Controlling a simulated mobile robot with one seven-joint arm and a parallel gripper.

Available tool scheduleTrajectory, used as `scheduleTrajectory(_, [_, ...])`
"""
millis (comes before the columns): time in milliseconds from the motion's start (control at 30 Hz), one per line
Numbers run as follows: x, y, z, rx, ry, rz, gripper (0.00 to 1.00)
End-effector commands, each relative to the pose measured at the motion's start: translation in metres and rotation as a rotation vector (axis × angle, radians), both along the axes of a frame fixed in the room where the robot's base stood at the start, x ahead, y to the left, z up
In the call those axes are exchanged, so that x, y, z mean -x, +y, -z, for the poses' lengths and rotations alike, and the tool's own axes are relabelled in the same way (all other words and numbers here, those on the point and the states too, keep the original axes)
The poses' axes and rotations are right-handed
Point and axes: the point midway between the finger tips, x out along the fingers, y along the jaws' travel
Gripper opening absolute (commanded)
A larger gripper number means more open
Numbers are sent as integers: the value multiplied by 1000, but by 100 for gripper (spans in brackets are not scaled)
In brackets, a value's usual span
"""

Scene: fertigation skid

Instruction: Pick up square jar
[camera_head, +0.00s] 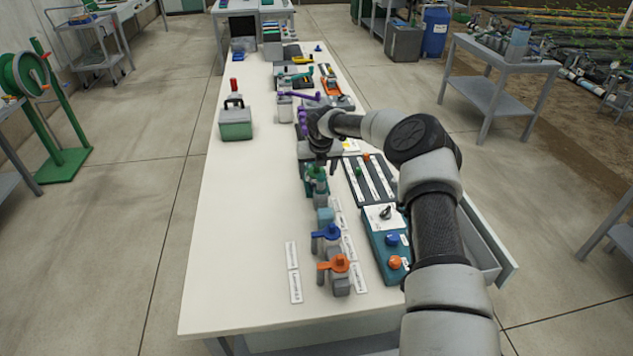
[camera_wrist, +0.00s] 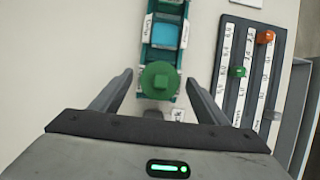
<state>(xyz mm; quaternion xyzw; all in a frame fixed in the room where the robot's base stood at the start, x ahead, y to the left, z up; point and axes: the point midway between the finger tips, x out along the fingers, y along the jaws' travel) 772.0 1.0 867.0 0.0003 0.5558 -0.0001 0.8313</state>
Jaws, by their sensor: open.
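No label marks the square jar clearly. A light-blue square piece (camera_wrist: 167,36) shows within the holder. In the head view the green-topped thing (camera_head: 316,171) stands in the middle of the bench, partly hidden by my gripper. What lies under the lid is hidden in the wrist view. My gripper (camera_wrist: 160,85) is open, with one finger on each side of the lid, apart from it. In the head view my gripper (camera_head: 323,160) points down over it.
A labelled strip board (camera_head: 370,180) with coloured knobs lies right of the holder. A teal control box (camera_head: 385,245) and blue and orange valves (camera_head: 340,265) stand nearer. A green-grey box (camera_head: 235,122) stands left.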

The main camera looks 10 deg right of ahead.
Motion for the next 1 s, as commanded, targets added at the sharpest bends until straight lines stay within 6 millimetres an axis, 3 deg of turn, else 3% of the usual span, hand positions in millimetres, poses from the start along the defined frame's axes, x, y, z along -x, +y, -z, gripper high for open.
scheduleTrajectory(133, [-7,1,16,-1,1,1,68])
scheduleTrajectory(400, [-8,0,18,0,-1,-1,68])
scheduleTrajectory(700, [-8,0,18,0,-1,0,20])
scheduleTrajectory(1000, [-9,0,12,0,-3,0,20])
